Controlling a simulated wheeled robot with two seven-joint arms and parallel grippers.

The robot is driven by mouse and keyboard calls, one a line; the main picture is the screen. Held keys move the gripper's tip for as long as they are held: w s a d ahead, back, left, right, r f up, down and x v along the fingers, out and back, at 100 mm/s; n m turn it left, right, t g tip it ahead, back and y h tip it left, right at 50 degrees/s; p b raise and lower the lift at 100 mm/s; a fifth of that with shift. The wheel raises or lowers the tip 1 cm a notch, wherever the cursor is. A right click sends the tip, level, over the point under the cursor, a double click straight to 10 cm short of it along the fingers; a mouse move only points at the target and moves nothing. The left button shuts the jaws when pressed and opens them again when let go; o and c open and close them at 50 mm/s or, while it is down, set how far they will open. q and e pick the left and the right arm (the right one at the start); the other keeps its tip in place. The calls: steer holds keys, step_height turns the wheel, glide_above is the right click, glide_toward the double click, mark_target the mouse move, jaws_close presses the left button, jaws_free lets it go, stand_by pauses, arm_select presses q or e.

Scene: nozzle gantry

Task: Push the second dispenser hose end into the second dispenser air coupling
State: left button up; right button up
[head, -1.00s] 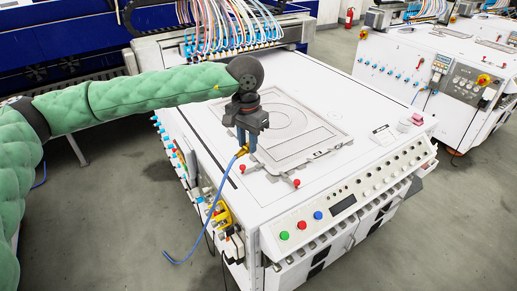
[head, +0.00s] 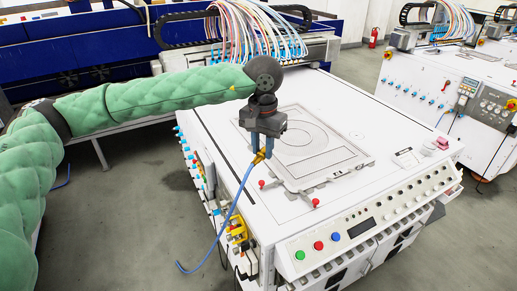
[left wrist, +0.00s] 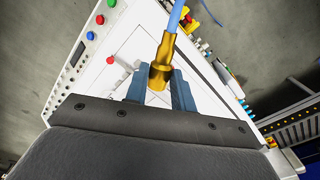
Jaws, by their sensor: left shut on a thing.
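My left gripper (head: 262,152) is shut on the brass end of a blue hose and holds it above the left part of the white machine's top. The brass hose end (left wrist: 160,62) shows between the two blue-grey fingers in the left wrist view. The blue hose (head: 232,215) hangs down from it past the machine's left side, its lower tip free over the floor. Blue couplings (head: 186,150) line the machine's left side; I cannot tell which is the second dispenser air coupling. My right gripper is not in view.
The white machine (head: 330,210) has a plate with a round outline (head: 300,140) on top and red knobs (head: 316,202) near it. A control panel (head: 370,215) runs along the front edge. Yellow fittings (head: 238,230) stick out at the left side. Coloured hoses (head: 255,25) rise behind.

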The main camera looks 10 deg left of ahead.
arm_select(q)
steer(key=w+d+n, duration=0.4)
steer(key=w+d, duration=0.6)
steer(key=w, duration=0.2)
